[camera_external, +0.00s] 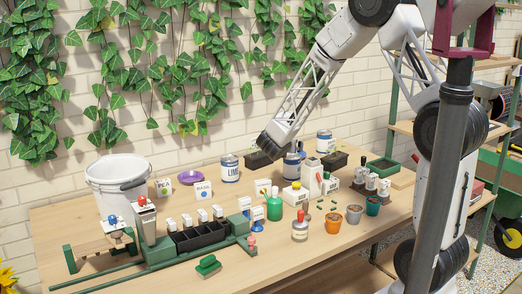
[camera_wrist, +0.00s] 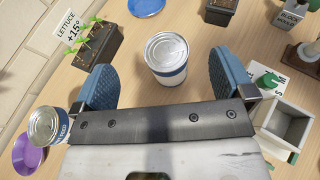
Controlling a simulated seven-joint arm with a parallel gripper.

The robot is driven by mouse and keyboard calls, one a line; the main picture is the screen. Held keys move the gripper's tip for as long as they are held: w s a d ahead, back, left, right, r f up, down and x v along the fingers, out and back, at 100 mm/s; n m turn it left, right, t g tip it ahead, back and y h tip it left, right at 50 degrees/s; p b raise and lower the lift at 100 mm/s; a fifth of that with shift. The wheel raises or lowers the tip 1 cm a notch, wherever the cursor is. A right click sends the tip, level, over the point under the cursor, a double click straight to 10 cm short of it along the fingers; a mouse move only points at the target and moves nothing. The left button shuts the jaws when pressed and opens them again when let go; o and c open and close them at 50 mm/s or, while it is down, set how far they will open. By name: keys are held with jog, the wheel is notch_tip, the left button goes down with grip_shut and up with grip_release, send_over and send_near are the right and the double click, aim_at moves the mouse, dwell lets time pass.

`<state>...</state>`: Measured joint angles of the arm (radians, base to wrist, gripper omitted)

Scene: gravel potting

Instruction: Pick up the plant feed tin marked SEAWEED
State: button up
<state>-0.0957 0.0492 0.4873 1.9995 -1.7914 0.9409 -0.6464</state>
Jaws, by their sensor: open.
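A tin with a silver lid and a blue-and-white side (camera_wrist: 166,55) stands upright in the wrist view, between and a little beyond the fingertips of my gripper (camera_wrist: 160,70). The blue fingers are spread apart with bare table showing on both sides of the tin. In the external view my gripper (camera_external: 272,147) is over the back of the table, by a partly hidden tin (camera_external: 292,168). Another tin (camera_external: 229,169) reads LIME, and a third tin (camera_external: 325,142) stands further back. A tin with "FEED" on its side (camera_wrist: 47,127) is at the wrist view's left. I cannot read SEAWEED on any tin.
A seedling tray with a LETTUCE card (camera_wrist: 95,42) and another dark tray (camera_wrist: 221,10) flank the tin's far side. A purple dish (camera_wrist: 28,155) is at left. A grey square box (camera_wrist: 285,122) is right. A white bucket (camera_external: 120,180) stands at the table's left.

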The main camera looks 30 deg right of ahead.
aim_at(289, 159)
notch_tip(289, 159, down, 6)
jog(key=shift+r, duration=0.15)
dwell(0.3)
jog(key=shift+x, duration=1.3)
jog(key=shift+x, duration=2.6)
jog(key=shift+c, duration=0.2)
jog(key=c, duration=1.2)
